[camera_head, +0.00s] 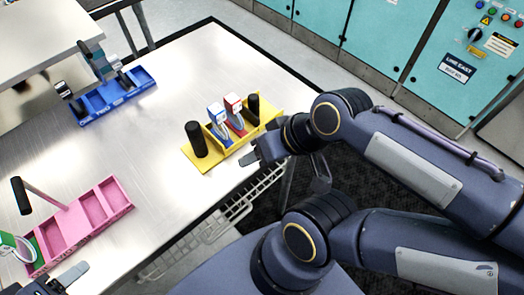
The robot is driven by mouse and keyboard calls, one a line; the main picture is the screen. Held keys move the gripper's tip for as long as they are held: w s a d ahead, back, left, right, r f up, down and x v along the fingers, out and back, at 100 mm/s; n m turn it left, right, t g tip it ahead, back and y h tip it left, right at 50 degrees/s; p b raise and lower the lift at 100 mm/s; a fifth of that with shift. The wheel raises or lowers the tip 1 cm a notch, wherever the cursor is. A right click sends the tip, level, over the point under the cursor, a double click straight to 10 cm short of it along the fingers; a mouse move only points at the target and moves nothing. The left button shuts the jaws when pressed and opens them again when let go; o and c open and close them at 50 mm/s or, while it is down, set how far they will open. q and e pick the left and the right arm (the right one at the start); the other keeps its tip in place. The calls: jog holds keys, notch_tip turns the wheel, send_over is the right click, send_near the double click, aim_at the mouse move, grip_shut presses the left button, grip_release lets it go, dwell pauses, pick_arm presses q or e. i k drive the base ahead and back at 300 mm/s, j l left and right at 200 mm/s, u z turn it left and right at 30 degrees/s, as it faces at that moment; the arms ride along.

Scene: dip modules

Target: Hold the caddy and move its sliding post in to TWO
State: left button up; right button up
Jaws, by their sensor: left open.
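Three caddies stand on the metal table. The pink caddy (78,222) at lower left has several compartments and a tilted rod with a black grip (21,195); a green and white piece (12,244) stands at its lower end. The yellow caddy (222,151) carries a thick black post (196,139), a slimmer one (253,103), and blue and red modules between them. The blue caddy (108,100) is at upper left. My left gripper (58,281) is open just below the pink caddy, partly cut off. My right gripper (256,155) is beside the yellow caddy's front edge; its jaws are unclear.
The table (150,180) is clear between the caddies, and its edge runs close past the yellow one. A wire basket (205,235) hangs below that edge. Another pale table (40,30) is at upper left. Teal cabinets (385,45) line the back.

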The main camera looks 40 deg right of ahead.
aim_at(251, 114)
jog(key=k+l+z, duration=0.1)
jog(key=l+z, duration=0.15)
jog(key=z, duration=0.2)
jog(key=l+z, duration=0.25)
jog(key=z, duration=0.15)
jog(key=l+u, duration=0.2)
jog(key=k, duration=0.05)
